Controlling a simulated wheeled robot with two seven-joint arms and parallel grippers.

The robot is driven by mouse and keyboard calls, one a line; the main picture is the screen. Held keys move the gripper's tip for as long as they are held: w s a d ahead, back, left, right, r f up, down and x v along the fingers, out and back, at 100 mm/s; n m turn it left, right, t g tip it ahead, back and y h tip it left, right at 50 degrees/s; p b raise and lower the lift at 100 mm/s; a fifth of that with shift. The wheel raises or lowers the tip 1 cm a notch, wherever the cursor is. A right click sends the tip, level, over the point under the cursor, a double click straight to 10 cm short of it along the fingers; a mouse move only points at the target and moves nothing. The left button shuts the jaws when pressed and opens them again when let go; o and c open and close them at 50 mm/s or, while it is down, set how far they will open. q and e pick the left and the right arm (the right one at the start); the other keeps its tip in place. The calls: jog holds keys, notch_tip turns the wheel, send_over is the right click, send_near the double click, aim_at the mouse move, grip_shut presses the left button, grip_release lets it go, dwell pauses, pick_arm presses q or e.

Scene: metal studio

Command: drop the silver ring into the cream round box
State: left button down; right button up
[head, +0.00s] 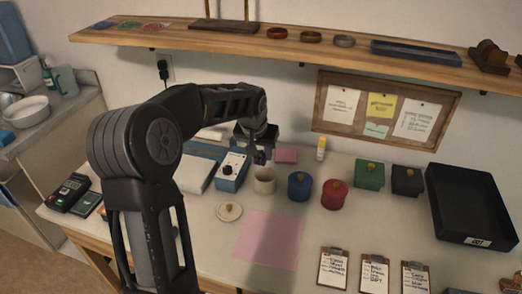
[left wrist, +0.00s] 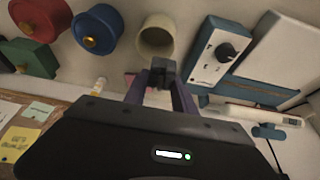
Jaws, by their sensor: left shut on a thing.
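The cream round box (head: 264,181) stands open on the table, its lid (head: 229,212) lying to the front left. In the left wrist view the open mouth of the cream box (left wrist: 156,38) faces me and looks empty. My left gripper (head: 262,157) is above the cream box, near its rim. In the left wrist view its fingers (left wrist: 162,70) are shut close together just beside the box opening. What they hold, most likely the silver ring, is too small and hidden to make out. My right gripper is not in view.
Blue (head: 299,186) and red (head: 334,194) lidded round boxes stand to the right of the cream one. A blue device with a knob (head: 233,171) is close at left. A wall shelf (head: 200,34) carries several small ring-shaped things. The pink mat (head: 268,240) is bare.

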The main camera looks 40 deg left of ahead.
pick_arm(q)
jog(key=c, duration=0.9)
grip_release()
jog(key=shift+c, duration=0.2)
jog(key=shift+r, duration=0.15)
jog(key=v, duration=0.7)
jog(key=shift+r+b, duration=0.25)
jog(key=shift+b, duration=0.05)
jog(key=shift+s, duration=0.15)
